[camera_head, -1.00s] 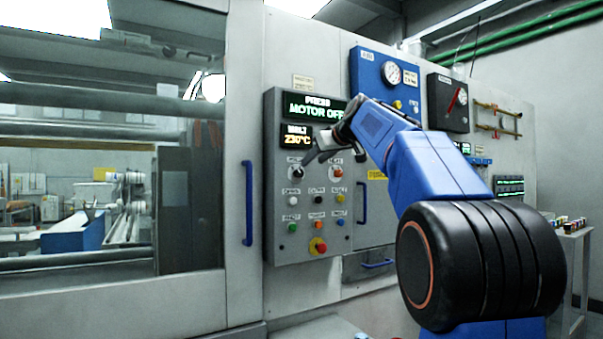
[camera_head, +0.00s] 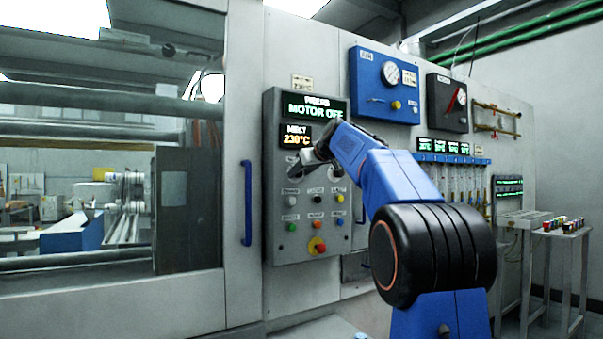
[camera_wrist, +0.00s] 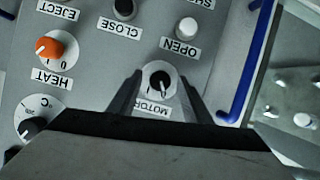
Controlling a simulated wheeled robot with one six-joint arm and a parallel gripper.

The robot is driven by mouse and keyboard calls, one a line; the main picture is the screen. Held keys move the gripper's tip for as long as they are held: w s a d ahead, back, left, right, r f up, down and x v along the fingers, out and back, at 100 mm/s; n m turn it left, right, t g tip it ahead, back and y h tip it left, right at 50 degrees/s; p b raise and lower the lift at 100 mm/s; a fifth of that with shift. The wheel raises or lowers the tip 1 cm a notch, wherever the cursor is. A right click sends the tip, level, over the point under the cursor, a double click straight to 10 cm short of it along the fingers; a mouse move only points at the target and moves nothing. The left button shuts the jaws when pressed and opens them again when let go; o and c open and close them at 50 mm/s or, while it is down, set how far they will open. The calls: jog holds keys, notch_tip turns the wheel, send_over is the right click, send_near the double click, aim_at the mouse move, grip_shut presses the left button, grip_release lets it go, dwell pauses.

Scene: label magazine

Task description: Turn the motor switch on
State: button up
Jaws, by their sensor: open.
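The motor switch (camera_wrist: 160,80) is a small black rotary knob on a white round dial, with a MOTOR label beside it, in the wrist view. My gripper (camera_wrist: 158,88) is open, with one dark finger on each side of the knob; I cannot tell whether they touch it. In the head view my gripper (camera_head: 300,168) is at the upper-left knobs of the grey control panel (camera_head: 283,240) and hides the motor switch. The panel's display (camera_head: 314,106) reads MOTOR OFF.
The orange HEAT knob (camera_wrist: 49,47) and a black temperature knob (camera_wrist: 31,127) are beside the motor switch. OPEN (camera_wrist: 187,27) and CLOSE (camera_wrist: 124,8) buttons are near. A red emergency button (camera_head: 317,246) is low on the panel. A blue handle (camera_head: 246,203) stands left.

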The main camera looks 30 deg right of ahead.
jog(key=c, duration=1.1)
jog(key=shift+o, duration=0.2)
jog(key=shift+d+m+y, duration=0.2)
jog(key=shift+m+y, duration=0.5)
jog(key=shift+m, duration=0.4)
jog(key=shift+d+f+m+y, duration=0.1)
jog(key=shift+m+y, duration=0.8)
jog(key=shift+m, duration=0.3)
jog(key=m+y, duration=0.1)
jog(key=m, duration=0.2)
jog(key=shift+d+f+t+y, duration=0.1)
jog(key=shift+t+y, duration=0.3)
jog(key=shift+m+y, duration=0.5)
jog(key=shift+m, duration=0.6)
jog(key=shift+t, duration=0.3)
